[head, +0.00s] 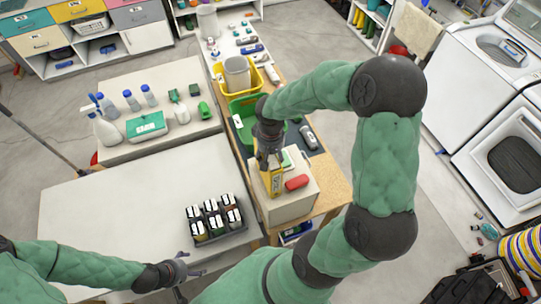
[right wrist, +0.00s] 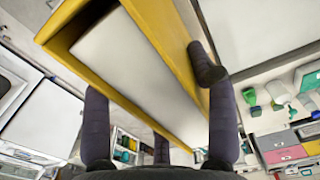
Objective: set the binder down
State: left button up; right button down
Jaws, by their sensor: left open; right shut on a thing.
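The yellow binder (head: 275,182) is upright in my right gripper (head: 268,158), over the pale box-like stand (head: 292,208). From the head view I cannot tell whether its lower edge touches the stand's top. In the right wrist view the binder (right wrist: 125,60) fills the upper middle, with a yellow cover and white inside, and the dark fingers of my right gripper (right wrist: 160,120) are on either side of it. My left gripper (head: 188,268) is open and empty over the front edge of the white table.
A red object (head: 297,182) lies on the stand close beside the binder. A black rack of several jars (head: 215,220) stands on the white table (head: 110,205) to the left. Green (head: 236,122) and yellow bins (head: 222,84) stand behind the stand. The table's middle is clear.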

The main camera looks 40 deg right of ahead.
jog(key=shift+f, duration=0.1)
jog(key=c, duration=0.7)
grip_release()
jog(key=shift+c, duration=0.2)
jog(key=o, duration=0.4)
